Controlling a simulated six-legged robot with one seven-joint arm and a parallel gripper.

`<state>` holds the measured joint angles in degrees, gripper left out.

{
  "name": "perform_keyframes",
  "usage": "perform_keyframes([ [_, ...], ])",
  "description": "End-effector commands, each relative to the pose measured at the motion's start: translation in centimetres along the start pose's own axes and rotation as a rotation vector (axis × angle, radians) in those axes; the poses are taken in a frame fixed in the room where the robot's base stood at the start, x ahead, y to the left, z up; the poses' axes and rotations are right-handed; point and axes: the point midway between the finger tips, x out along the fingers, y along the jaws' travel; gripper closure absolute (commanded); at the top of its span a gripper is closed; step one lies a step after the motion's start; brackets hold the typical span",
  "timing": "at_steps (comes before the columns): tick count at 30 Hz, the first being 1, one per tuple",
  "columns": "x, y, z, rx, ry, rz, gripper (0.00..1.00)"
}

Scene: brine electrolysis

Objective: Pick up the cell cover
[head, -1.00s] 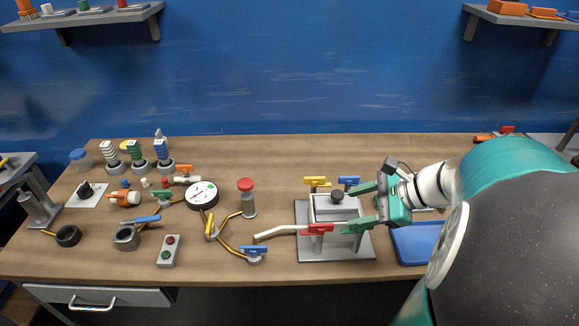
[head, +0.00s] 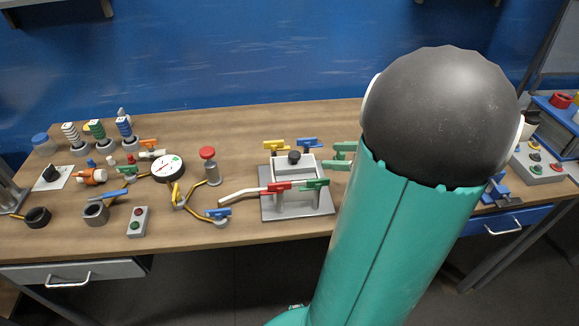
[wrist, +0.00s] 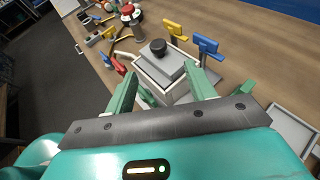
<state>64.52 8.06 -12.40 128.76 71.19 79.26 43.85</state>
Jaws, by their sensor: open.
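The cell cover (head: 291,165) is a light grey lid with a black knob (head: 294,157), resting on the box-shaped cell on a grey base plate (head: 268,212). In the wrist view the cover (wrist: 153,67) lies ahead of my fingers, with its black knob (wrist: 158,47) on top. My gripper (wrist: 163,76) is open and empty, its two green fingers apart and pointing toward the cell. In the head view my gripper (head: 340,157) is just right of the cell, and my arm hides most of it. I cannot tell whether the fingers touch anything.
Handles crowd the cell: yellow (head: 275,146) and blue (head: 309,144) behind, red (head: 275,188) and green (head: 314,184) in front. A white tube (head: 238,195) runs left. A red-topped post (head: 208,165) and gauge (head: 167,168) stand farther left. A grey tray (wrist: 293,132) lies right.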

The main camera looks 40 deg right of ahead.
Motion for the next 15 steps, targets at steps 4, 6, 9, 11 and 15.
perform_keyframes([
  [4, 2.6, 0.0, -0.1, 0.003, 0.001, 0.001, 0.45],
  [6, 4.0, 0.0, -0.1, 0.002, 0.001, 0.000, 0.45],
  [9, 5.8, 0.0, -0.1, 0.001, 0.002, 0.000, 0.45],
  [11, 6.7, 0.0, -0.1, 0.002, 0.002, -0.001, 0.45],
  [15, 7.7, 0.1, -0.1, 0.000, 0.002, 0.000, 0.45],
])
